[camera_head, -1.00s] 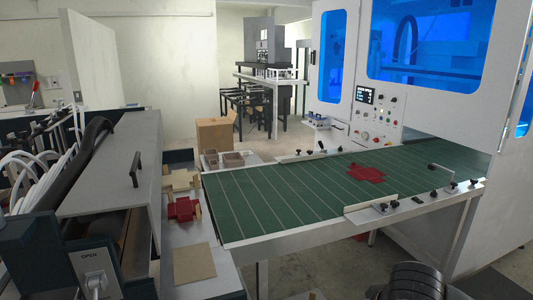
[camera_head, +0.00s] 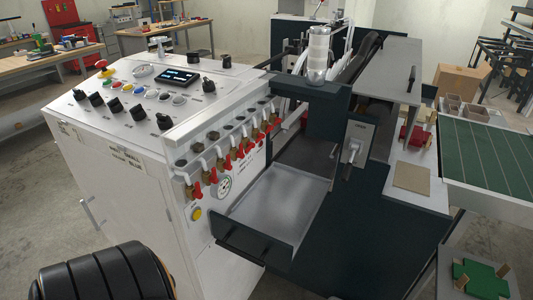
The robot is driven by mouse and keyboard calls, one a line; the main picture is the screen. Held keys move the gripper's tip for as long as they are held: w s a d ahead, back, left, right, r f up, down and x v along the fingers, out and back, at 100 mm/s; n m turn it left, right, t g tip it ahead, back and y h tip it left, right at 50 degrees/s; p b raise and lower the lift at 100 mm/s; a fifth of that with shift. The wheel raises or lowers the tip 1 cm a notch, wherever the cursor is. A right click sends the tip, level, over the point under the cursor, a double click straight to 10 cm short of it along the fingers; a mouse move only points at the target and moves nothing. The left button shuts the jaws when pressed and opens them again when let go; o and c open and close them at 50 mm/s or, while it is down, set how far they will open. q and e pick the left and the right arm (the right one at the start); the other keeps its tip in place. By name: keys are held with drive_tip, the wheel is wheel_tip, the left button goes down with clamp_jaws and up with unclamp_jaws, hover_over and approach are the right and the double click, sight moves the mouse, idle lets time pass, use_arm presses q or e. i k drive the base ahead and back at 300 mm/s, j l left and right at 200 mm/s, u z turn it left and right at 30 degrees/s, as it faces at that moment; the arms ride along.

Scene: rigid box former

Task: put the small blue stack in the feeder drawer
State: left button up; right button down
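An open metal drawer (camera_head: 275,207) with a dark front and a black handle sticks out of the machine in the middle of the view. Its grey floor looks bare. It appears to be the feeder drawer. I cannot make out a small blue stack anywhere in this view. Neither of my grippers shows; only a dark, banded part that looks like my arm is at the lower left.
A white control cabinet (camera_head: 120,180) with knobs and red-handled valves stands left of the drawer. A green cross-shaped piece (camera_head: 482,277) lies between wooden blocks at the lower right. A tan sheet (camera_head: 412,178) and the green conveyor (camera_head: 485,155) are at the right.

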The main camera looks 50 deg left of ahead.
sight(282, 199)
drive_tip(key=u, duration=1.55)
drive_tip(key=k+l+u, duration=0.1)
drive_tip(key=l+u, duration=0.35)
drive_tip(key=k+l+u, duration=0.15)
drive_tip(key=l+u, duration=0.15)
drive_tip(key=u, duration=0.15)
